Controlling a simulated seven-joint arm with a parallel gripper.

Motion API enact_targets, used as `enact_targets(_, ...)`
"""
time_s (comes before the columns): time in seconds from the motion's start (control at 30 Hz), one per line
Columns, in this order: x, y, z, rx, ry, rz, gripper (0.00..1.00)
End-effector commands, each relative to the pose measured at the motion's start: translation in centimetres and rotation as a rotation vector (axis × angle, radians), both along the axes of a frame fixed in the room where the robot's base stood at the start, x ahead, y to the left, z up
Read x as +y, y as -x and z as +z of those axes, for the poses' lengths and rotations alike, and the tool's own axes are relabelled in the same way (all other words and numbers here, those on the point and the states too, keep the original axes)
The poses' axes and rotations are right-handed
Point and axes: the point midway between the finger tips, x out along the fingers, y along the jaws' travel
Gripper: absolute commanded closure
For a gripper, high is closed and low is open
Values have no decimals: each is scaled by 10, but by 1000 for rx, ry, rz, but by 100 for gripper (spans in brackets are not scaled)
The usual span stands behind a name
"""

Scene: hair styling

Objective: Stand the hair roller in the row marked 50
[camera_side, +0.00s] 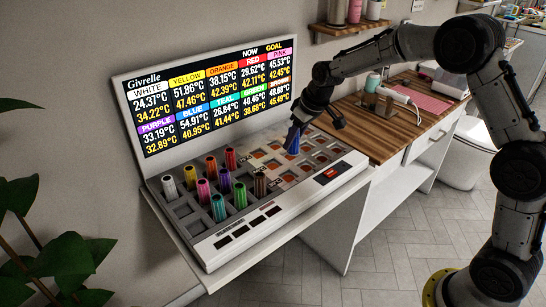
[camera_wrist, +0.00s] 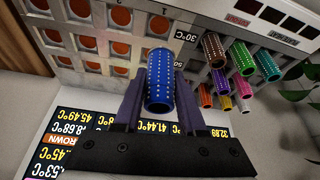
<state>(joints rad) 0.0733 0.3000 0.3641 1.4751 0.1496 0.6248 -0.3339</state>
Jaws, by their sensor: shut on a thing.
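My gripper (camera_side: 297,128) is shut on a blue hair roller (camera_side: 293,142), held upright or slightly tilted over the right half of the heater tray. In the wrist view the roller (camera_wrist: 159,82) sits between the two dark fingers of my gripper (camera_wrist: 160,98), its open end facing the tray. A 50 label (camera_wrist: 178,64) shows just right of the roller, partly hidden by it. A 30°C label (camera_wrist: 186,36) marks another row. Square slots with orange-red round bottoms (camera_wrist: 121,16) lie beyond the roller. I cannot tell whether the roller touches the tray.
Several coloured rollers (camera_side: 225,180) stand in the tray's left half. A temperature screen (camera_side: 208,92) rises along the tray's back edge. A wooden counter (camera_side: 385,133) on the right holds a hair dryer (camera_side: 396,94). The tray's right-half slots look empty.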

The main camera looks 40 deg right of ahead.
Motion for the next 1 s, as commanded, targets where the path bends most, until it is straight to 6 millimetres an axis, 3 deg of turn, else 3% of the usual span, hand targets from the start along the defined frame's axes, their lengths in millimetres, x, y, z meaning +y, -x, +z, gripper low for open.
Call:
enact_targets(0.2,-1,-44,-20,0,0,1,100)
enact_targets(0.4,-2,-72,-55,1,0,1,100)
enact_targets(0.77,-3,-91,-77,-1,1,2,100)
enact_targets(1.0,-3,-91,-107,-1,0,1,100)
